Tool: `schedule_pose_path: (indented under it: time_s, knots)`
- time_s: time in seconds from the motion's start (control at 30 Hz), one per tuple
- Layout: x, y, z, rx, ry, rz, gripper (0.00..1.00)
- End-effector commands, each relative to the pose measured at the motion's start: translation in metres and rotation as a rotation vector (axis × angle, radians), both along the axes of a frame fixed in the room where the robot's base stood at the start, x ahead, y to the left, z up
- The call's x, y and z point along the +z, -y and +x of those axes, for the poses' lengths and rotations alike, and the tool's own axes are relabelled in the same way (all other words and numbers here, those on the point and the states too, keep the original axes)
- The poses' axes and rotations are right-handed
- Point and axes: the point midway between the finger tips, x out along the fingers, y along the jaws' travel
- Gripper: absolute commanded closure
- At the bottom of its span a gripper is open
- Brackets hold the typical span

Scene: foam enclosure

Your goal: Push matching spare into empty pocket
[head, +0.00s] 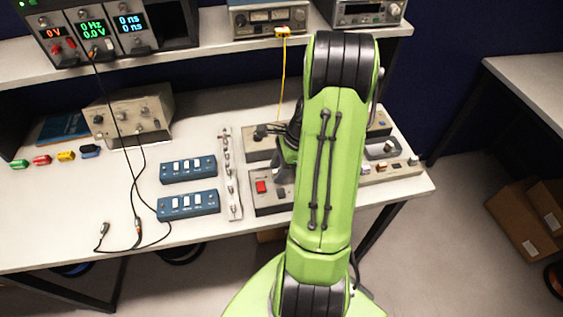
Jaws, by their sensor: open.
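My arm crosses the middle of the head view and hides much of the bench's right side. My gripper (283,176) shows only in part at the arm's left edge, above the beige panels; its jaws are open and its fingertips are mostly hidden. Small coloured pieces lie in a row at the far left: green (18,164), red (41,160), yellow (66,156) and blue (90,151). A grey recessed holder (383,149) sits right of my arm, behind a beige strip (398,172) with small blocks. I cannot tell which place is an empty pocket or which piece matches.
Two blue switch boxes (188,169) (188,205) and a narrow strip with knobs (229,172) stand left of the gripper. A beige panel (268,204) has a red switch. Black cables (134,180) and a yellow cable (281,85) hang down. The left front bench is largely clear.

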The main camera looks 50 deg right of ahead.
Motion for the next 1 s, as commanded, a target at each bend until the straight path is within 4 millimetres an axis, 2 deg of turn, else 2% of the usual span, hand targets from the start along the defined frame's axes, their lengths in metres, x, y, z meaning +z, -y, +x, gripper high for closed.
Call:
schedule_pose_path:
  time_s: [0.17,0.5,0.6,0.73,1.0]
  knots:
    - [0.032,0.012,-0.006,-0.005,0.003,-0.007,0.57]
    - [0.12,0.042,-0.027,-0.004,0.001,-0.005,0.57]
    - [0.136,0.047,-0.031,-0.002,0.001,-0.002,0.57]
    - [0.145,0.05,-0.033,-0.001,0.0,-0.001,0.57]
    - [0.144,0.05,-0.033,0.0,-0.001,-0.001,0.57]
